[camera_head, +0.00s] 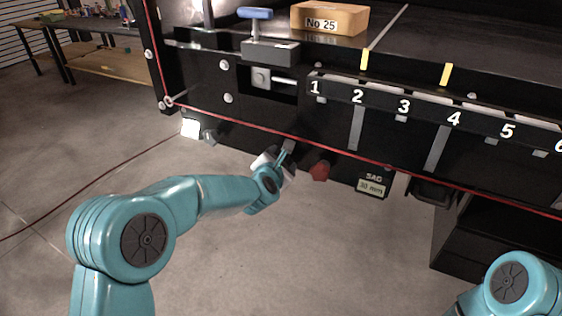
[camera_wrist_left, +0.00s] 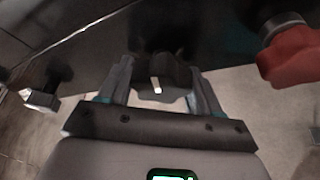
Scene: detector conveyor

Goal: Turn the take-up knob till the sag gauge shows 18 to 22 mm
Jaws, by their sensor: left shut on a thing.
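The sag gauge (camera_head: 372,187) hangs on the lower edge of the black conveyor frame and reads 30 mm. My left gripper (camera_head: 286,155) is at the frame's lower edge, left of the gauge. In the left wrist view its two fingers stand on either side of a black knob (camera_wrist_left: 168,70) with a white mark, and it is shut on this knob. The fingers hide the knob's sides. In the head view the knob is mostly hidden by the gripper. My right gripper is out of view; only part of its arm shows at lower right.
A red knob (camera_head: 320,171) is close to the right of my left gripper, also in the left wrist view (camera_wrist_left: 290,55). A red cord (camera_head: 265,130) runs across the frame. A small metal fitting (camera_head: 209,136) and white plate (camera_head: 191,128) are left. The floor below is clear.

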